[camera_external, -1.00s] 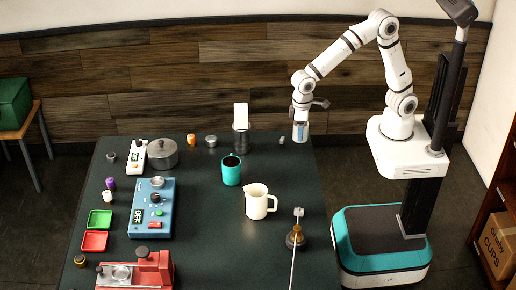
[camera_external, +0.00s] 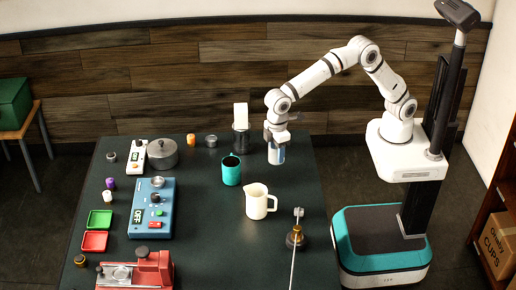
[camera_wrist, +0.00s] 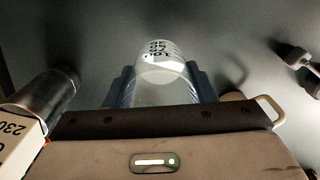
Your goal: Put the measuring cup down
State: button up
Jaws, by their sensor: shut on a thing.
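The measuring cup is a small clear cup with dark printed markings; in the wrist view the measuring cup (camera_wrist: 160,70) sits between the two blue-grey fingers of my gripper (camera_wrist: 160,90). In the external view my gripper (camera_external: 276,152) points down over the far right part of the dark table (camera_external: 215,215). The cup shows there only as a pale shape at the fingers. My gripper is shut on it. I cannot tell whether the cup's base touches the table.
A dark canister with a white card (camera_external: 241,130) stands left of my gripper. A teal mug (camera_external: 231,172) and a cream pitcher (camera_external: 257,202) stand nearer the camera. A brass-based tool (camera_external: 296,238) is at the right edge.

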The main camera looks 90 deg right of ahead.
jog(key=shift+f+p, duration=0.35)
jog(key=shift+f, duration=3.15)
jog(key=shift+f, duration=0.25)
jog(key=o, duration=1)
jog(key=shift+r, duration=0.1)
jog(key=shift+c, duration=0.2)
